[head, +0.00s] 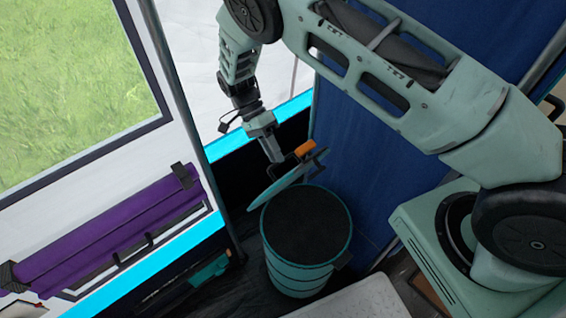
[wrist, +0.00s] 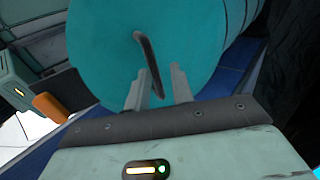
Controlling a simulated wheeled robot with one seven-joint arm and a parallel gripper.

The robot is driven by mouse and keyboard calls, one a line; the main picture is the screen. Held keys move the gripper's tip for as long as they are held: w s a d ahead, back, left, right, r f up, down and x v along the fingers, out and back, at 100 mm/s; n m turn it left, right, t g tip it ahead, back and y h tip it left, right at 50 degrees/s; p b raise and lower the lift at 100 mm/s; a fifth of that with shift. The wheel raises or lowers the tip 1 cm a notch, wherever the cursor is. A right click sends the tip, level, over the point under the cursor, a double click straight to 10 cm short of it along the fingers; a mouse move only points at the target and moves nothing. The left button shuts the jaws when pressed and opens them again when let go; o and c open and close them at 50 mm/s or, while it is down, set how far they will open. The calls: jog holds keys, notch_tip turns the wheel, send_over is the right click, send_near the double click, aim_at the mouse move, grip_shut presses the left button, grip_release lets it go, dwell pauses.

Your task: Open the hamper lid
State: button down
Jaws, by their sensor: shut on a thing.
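The hamper (head: 300,275) is a round, ribbed teal bin standing on the dark floor. Its dark inside shows from above. Its teal lid (head: 283,184) is tilted up over the far rim and away from the opening; the lid also fills much of the wrist view (wrist: 100,50). A dark bar handle (wrist: 147,58) stands out from the lid's face. My gripper (head: 278,158) is at the lid, and in the wrist view its two fingers (wrist: 157,88) are closed around the handle. The lid's hinge is not clear to see.
A blue fabric wall (head: 350,140) stands right behind the hamper, and a pole (head: 205,160) rises to its left. A purple roll (head: 110,240) hangs under the window. A pale speckled surface (head: 350,300) is close in front. A small orange part (head: 305,147) shows near the lid.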

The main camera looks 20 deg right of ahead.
jog(key=shift+w+a+f+b, duration=0.4)
jog(key=shift+w+f, duration=0.25)
jog(key=shift+w, duration=0.15)
jog(key=shift+w+a+f+b, duration=0.3)
jog(key=shift+w+f+b, duration=0.1)
jog(key=shift+w+f, duration=0.3)
jog(key=c, duration=1)
grip_release()
jog(key=shift+w+r, duration=0.1)
jog(key=shift+w, duration=0.05)
jog(key=shift+r, duration=0.1)
jog(key=shift+c, duration=0.7)
jog(key=shift+r, duration=0.2)
jog(key=shift+c, duration=0.5)
notch_tip(320, 180, up, 10)
jog(key=shift+w+d+r+p, duration=0.1)
jog(key=shift+r+p, duration=0.1)
jog(key=shift+p, duration=0.3)
jog(key=shift+c, duration=1.2)
